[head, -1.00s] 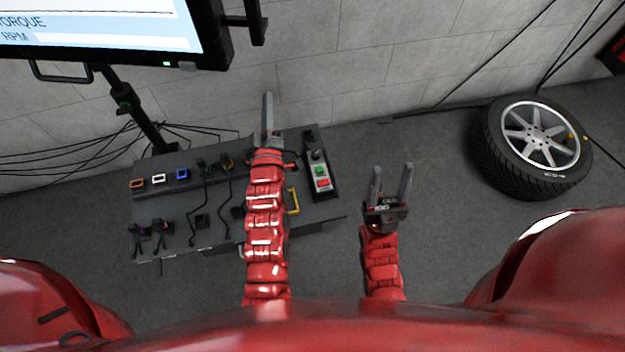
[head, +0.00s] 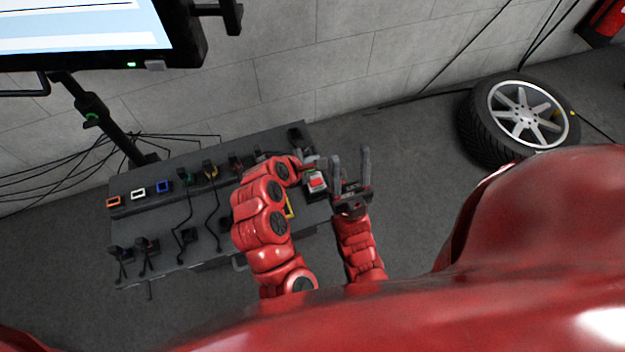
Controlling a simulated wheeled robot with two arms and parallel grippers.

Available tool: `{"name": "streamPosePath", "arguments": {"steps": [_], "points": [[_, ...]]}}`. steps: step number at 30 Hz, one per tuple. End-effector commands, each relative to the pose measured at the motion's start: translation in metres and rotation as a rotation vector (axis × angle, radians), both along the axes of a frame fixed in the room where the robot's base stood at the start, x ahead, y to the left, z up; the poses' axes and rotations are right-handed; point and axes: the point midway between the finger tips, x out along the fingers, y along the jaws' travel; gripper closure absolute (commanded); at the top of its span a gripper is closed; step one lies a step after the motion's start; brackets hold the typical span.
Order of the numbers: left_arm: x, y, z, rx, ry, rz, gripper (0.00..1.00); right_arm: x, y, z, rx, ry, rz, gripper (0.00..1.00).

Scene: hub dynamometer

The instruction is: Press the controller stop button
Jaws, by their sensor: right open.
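The controller (head: 321,192) is a small light-grey box at the right end of the dark bench. Its red button (head: 316,182) shows; its upper part, with the green button, is hidden behind my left gripper. My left gripper (head: 318,162) is bent to the right, its dark fingers just above the red button in the picture. I cannot tell whether it touches the box or how its fingers stand. My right gripper (head: 351,168) is open and empty just right of the controller, its two fingers pointing up in the picture.
The dark bench (head: 150,262) carries coloured sockets, cables and plugs to the left. A monitor (head: 85,35) on a black post stands at the upper left. A tyre (head: 480,130) lies on the floor at the right. The floor between bench and tyre is clear.

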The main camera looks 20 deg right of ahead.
Motion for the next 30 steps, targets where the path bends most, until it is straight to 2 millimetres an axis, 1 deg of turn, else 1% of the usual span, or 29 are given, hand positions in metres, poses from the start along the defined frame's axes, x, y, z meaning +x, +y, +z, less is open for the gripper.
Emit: {"name": "streamPosePath", "arguments": {"steps": [8,14,20,27,28,30], "points": [[0.000,0.000,-0.001,0.001,-0.002,0.001,1.00,0.000,0.000,-0.001,0.000,0.000,0.000,0.50],[0.001,0.001,-0.011,0.002,-0.004,0.001,1.00,0.000,0.000,-0.011,0.000,0.000,0.000,0.50],[0.001,0.001,-0.035,0.001,-0.003,0.002,1.00,0.000,0.000,-0.034,0.000,0.000,0.000,0.50],[0.001,0.001,-0.070,0.002,-0.004,0.000,1.00,0.000,0.000,-0.070,0.000,0.000,0.000,0.50],[0.001,0.001,-0.071,0.003,-0.002,0.002,1.00,0.000,0.000,-0.067,0.000,0.000,0.000,0.50],[0.000,0.001,-0.078,0.001,-0.001,0.002,1.00,0.000,0.000,-0.069,0.000,0.000,0.000,0.50]]}}
